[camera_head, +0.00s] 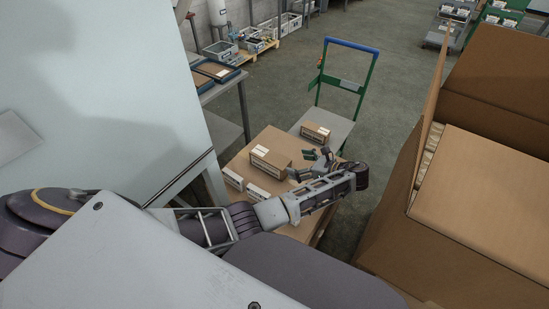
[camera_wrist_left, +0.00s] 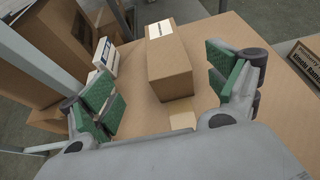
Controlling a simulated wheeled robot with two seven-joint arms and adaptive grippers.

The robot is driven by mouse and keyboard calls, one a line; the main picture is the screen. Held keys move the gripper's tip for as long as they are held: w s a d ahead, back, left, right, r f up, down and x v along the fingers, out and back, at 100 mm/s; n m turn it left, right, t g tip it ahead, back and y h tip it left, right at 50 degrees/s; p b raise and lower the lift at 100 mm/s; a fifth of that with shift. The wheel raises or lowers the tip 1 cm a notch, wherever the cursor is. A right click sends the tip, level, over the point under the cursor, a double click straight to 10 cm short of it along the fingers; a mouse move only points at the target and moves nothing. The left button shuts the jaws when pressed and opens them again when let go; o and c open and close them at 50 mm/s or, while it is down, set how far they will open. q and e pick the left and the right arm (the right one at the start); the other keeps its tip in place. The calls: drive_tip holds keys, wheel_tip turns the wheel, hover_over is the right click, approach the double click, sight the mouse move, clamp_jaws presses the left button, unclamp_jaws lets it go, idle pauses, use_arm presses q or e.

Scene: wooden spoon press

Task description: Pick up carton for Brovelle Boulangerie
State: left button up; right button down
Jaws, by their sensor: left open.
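Several small brown cartons with white labels stand on a brown cardboard-coloured surface (camera_head: 250,143) in the head view. One carton (camera_head: 270,157) is beside my left gripper (camera_head: 318,163). In the left wrist view a carton (camera_wrist_left: 171,68) with a white label on top lies between and beyond the two green-padded fingers of my left gripper (camera_wrist_left: 163,88), which is open and empty. Another carton (camera_wrist_left: 304,62) with dark print shows at the right edge of that view. I cannot read for certain which carton is for Brovelle Boulangerie. My right gripper is not in view.
A green trolley (camera_head: 347,83) with a blue handle holds one carton (camera_head: 315,132). Large cardboard boxes (camera_head: 480,190) stand close on the right. A pale panel (camera_head: 100,100) and a side table (camera_head: 218,72) with trays are on the left. Grey floor lies clear beyond the trolley.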

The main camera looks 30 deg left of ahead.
sight(284, 163)
use_arm(q)
drive_tip(key=shift+w, duration=0.3)
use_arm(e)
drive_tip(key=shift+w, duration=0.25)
use_arm(q)
drive_tip(key=shift+a, duration=0.1)
drive_tip(key=x, duration=0.7)
drive_tip(key=shift+a+f+b, duration=0.1)
drive_tip(key=shift+a+b, duration=0.1)
drive_tip(key=shift+b, duration=0.2)
drive_tip(key=shift+w+a+f, duration=0.1)
drive_tip(key=shift+a+f, duration=0.05)
drive_tip(key=shift+a, duration=0.25)
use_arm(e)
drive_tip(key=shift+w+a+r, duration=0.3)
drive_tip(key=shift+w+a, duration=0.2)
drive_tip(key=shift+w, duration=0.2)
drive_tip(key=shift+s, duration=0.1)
use_arm(q)
drive_tip(key=shift+a, duration=0.15)
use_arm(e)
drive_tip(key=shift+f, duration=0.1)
